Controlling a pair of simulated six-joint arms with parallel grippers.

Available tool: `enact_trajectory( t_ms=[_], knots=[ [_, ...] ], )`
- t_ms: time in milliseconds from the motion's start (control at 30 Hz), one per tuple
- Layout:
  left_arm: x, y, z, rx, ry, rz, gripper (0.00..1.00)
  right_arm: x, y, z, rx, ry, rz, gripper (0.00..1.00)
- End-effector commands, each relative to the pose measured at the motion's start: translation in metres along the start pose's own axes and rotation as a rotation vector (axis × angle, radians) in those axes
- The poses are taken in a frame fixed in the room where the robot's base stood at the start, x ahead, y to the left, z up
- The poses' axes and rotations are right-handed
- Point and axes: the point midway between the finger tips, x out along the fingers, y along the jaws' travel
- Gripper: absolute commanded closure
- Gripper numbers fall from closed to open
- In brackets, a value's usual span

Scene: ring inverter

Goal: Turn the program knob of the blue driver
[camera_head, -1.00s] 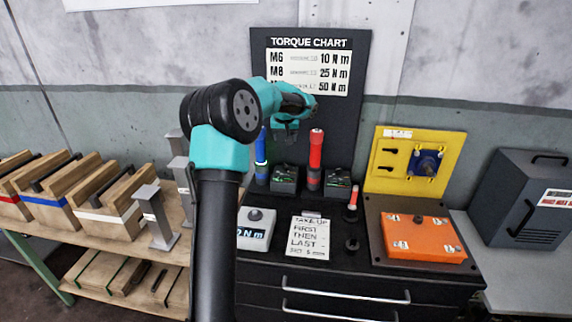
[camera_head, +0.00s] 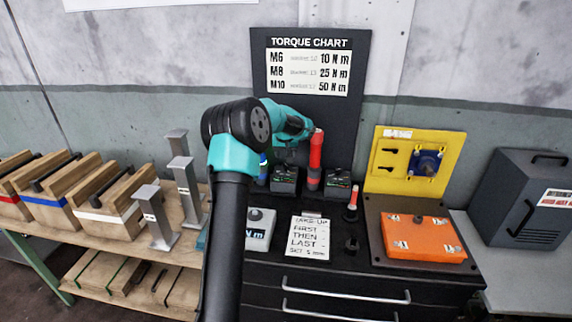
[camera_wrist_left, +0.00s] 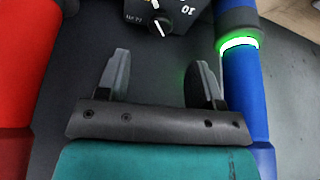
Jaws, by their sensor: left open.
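The blue driver (camera_head: 262,170) stands upright on the black bench, mostly hidden behind my arm in the head view. In the left wrist view the blue driver (camera_wrist_left: 247,90) is at the right, with a lit green ring. A black control box (camera_head: 285,178) stands between the blue driver and the red driver (camera_head: 315,158). In the wrist view, the control box (camera_wrist_left: 172,12) shows at the top, with white-marked knobs (camera_wrist_left: 162,26) and the number 10. My left gripper (camera_wrist_left: 158,70) is open and empty, its fingers pointing towards the box, apart from the knobs. My right gripper is in neither view.
The red driver (camera_wrist_left: 25,70) stands close left of my gripper in the wrist view. A second black box (camera_head: 338,184) is right of the red driver.

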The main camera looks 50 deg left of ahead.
Motion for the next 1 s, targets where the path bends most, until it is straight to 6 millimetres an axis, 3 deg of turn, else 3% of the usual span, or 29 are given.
enact_trajectory(
  t_ms=[200, 433, 867, 1000],
  knots=[
    [0.039, 0.0, 0.001, -0.001, -0.002, 0.0, 0.39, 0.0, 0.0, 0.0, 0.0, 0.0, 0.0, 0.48],
    [0.07, 0.001, 0.0, 0.0, -0.001, 0.001, 0.39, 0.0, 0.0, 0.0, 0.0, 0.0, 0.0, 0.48],
    [0.078, 0.0, 0.0, 0.0, 0.002, 0.002, 0.39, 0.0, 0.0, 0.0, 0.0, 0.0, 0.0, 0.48],
    [0.078, 0.0, 0.0, 0.0, 0.001, 0.001, 0.53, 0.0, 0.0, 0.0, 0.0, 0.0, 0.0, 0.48]
  ],
)
